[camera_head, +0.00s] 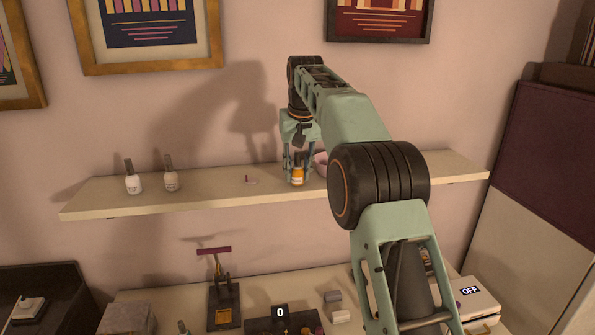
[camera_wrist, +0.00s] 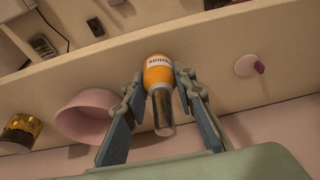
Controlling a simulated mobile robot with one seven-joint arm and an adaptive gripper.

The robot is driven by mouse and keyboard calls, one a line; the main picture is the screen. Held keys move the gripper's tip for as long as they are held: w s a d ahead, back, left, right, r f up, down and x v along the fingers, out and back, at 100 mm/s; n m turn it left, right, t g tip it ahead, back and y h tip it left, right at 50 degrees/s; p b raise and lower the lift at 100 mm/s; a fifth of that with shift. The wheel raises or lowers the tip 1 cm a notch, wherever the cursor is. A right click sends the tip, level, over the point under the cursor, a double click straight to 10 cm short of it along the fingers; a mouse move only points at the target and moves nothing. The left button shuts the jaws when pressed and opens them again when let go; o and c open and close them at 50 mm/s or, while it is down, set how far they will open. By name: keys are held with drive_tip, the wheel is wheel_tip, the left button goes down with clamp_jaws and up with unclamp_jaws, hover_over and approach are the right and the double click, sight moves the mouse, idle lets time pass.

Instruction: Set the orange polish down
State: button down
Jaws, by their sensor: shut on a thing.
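The orange polish (camera_head: 297,176) is a small bottle with a white label and a silver cap. It is upright at the shelf (camera_head: 220,192), near the middle; I cannot tell whether its base touches the board. My gripper (camera_head: 298,165) is above the shelf, with its fingers around the bottle. In the wrist view the orange polish (camera_wrist: 160,78) is between the two fingertips of my gripper (camera_wrist: 160,85), which are shut on it.
Two pale polish bottles (camera_head: 133,180) (camera_head: 171,175) stand on the shelf's left part. A small pink item (camera_head: 251,180) lies left of the orange polish. A pink bowl (camera_wrist: 85,117) and a gold-and-black jar (camera_wrist: 20,132) are beside it in the wrist view. A cluttered table lies below.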

drive_tip(key=shift+f, duration=0.15)
drive_tip(key=c, duration=1.6)
unclamp_jaws()
drive_tip(key=shift+r, duration=0.5)
drive_tip(key=shift+v, duration=3.45)
drive_tip(key=shift+s, duration=0.1)
